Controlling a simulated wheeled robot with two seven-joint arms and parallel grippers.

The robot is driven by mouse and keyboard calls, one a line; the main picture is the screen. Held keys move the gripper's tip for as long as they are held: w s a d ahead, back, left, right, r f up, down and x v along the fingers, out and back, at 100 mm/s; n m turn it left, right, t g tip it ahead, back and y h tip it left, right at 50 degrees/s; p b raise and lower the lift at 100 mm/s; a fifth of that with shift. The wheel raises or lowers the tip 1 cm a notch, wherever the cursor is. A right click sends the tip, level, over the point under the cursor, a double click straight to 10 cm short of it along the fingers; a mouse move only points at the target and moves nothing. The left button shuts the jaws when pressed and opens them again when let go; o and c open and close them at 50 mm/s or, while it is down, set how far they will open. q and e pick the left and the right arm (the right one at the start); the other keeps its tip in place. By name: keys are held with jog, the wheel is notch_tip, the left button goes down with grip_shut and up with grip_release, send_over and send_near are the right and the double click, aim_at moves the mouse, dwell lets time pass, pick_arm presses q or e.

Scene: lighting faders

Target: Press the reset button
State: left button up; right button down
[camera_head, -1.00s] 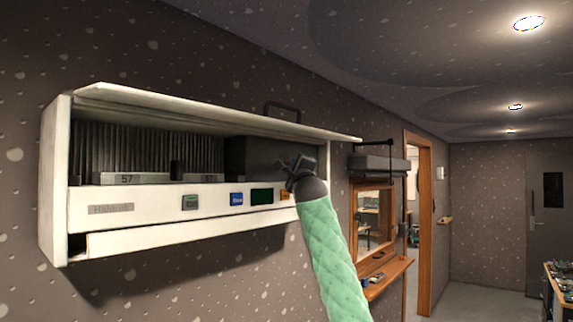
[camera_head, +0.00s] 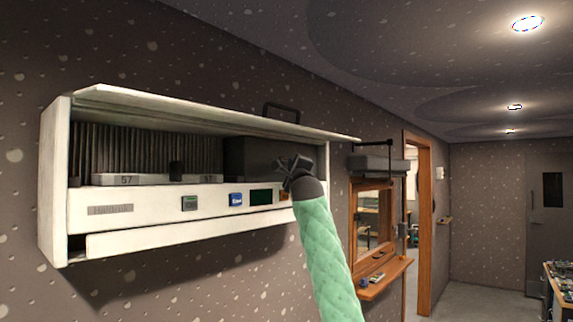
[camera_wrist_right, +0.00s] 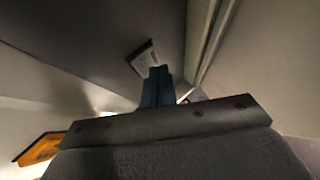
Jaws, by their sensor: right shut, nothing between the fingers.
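A white wall-mounted cabinet (camera_head: 150,200) has a row of small controls on its front strip. They are a grey-green square button (camera_head: 190,203), a blue lettered square (camera_head: 236,200), a dark green panel (camera_head: 261,197) and an orange square (camera_head: 284,196) at the right end. I cannot read which is the reset button. My right gripper (camera_head: 288,164) is shut and empty, in front of the dark box and just above the orange square. In the right wrist view its fingers (camera_wrist_right: 157,88) are together, with an orange plate (camera_wrist_right: 40,148) at lower left. My left gripper is out of view.
The cabinet's overhanging top lid (camera_head: 200,112) is above my right gripper. Inside are a dark box (camera_head: 250,157) and fader blocks (camera_head: 130,180). A wooden-framed window with a shelf (camera_head: 385,277) and a doorway (camera_head: 420,230) lie to the right.

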jog(key=shift+r, duration=0.1)
jog(key=shift+a+r, duration=0.15)
jog(key=shift+f, duration=0.3)
jog(key=shift+s+a+f, duration=0.1)
jog(key=shift+f, duration=0.05)
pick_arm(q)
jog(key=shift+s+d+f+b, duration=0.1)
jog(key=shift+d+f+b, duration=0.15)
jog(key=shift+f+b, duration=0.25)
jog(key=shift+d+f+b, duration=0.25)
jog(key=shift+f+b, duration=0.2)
pick_arm(e)
jog(key=shift+s+d, duration=0.7)
jog(key=shift+d, duration=0.3)
jog(key=shift+s+d, duration=0.65)
jog(key=shift+d, duration=0.35)
jog(key=shift+d, duration=0.1)
